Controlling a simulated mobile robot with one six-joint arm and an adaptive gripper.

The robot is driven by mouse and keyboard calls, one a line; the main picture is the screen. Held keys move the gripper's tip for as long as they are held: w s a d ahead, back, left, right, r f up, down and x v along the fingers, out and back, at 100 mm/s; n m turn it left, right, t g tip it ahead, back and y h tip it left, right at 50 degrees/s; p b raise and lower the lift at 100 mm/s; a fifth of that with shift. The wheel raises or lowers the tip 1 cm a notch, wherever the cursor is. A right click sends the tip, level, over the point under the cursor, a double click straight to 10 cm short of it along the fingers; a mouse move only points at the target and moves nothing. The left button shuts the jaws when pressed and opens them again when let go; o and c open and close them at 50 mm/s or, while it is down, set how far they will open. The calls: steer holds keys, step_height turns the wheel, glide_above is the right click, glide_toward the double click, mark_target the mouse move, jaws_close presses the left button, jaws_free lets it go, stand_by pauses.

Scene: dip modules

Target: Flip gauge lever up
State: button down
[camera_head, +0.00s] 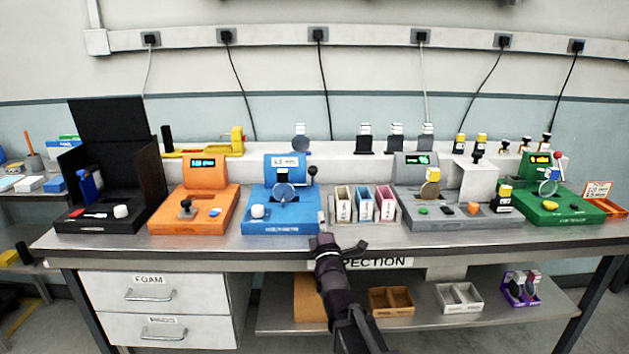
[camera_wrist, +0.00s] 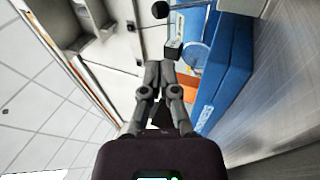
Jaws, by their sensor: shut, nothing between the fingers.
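The blue gauge (camera_head: 283,214) stands on the bench with a small display at its top and a round disc on its front. A lever with a black ball knob (camera_head: 312,171) is at the right side of its display; the ball sits above its short rod. In the wrist view a black ball (camera_wrist: 160,9) shows at the top, near the blue body (camera_wrist: 228,72). My gripper (camera_head: 322,217) is in front of the gauge's right edge, below the knob. In the wrist view its fingers (camera_wrist: 160,68) are together and empty, apart from the ball.
An orange device (camera_head: 196,205) is left of the gauge. Small bins (camera_head: 364,206) stand close on its right, then a grey device (camera_head: 450,220) and a green one (camera_head: 565,208). The bench's front edge (camera_head: 200,244) runs beneath my gripper.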

mark_target(315, 174)
steer(key=shift+w+a+r, duration=0.1)
steer(key=shift+w, duration=0.1)
steer(key=shift+p+x, duration=2.8)
steer(key=shift+x, duration=4)
steer(key=shift+w+d+p, duration=0.15)
steer(key=shift+d+p, duration=0.1)
steer(key=shift+p, duration=0.05)
